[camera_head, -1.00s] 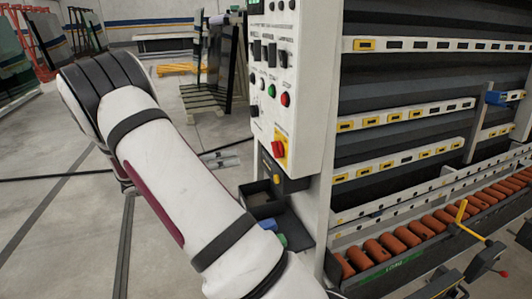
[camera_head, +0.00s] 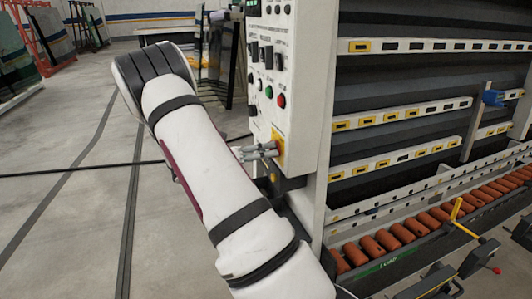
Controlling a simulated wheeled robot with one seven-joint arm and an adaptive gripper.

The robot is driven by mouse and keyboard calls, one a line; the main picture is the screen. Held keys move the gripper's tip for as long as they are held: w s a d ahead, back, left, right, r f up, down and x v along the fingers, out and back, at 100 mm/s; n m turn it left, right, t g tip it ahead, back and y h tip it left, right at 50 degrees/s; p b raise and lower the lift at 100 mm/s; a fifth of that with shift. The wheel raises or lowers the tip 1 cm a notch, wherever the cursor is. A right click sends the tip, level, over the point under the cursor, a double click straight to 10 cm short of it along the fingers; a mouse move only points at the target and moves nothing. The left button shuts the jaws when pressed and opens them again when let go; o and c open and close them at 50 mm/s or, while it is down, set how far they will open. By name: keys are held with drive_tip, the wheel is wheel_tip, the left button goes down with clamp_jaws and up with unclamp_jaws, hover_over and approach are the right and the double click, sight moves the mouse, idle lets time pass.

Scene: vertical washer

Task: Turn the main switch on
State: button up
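The main switch (camera_head: 280,151) is on the lower part of the white control panel (camera_head: 305,110). Its yellow plate shows, with red at its middle mostly covered by my gripper. My gripper (camera_head: 272,149) reaches in from the left, past my white arm, with its grey fingertips at the switch. I cannot tell whether the fingers touch the knob or are closed on it. The knob's turned position is hidden.
Above the switch are a red button (camera_head: 282,101), a green button (camera_head: 268,92) and several black selectors. To the right is the washer's conveyor with orange rollers (camera_head: 388,241). Open floor (camera_head: 60,190) lies to the left.

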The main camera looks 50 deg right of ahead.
clamp_jaws()
drive_tip(key=m, duration=1.7)
drive_tip(key=shift+w+d+m, duration=0.15)
drive_tip(key=shift+w+m, duration=0.2)
drive_tip(key=shift+m, duration=0.05)
idle(0.5)
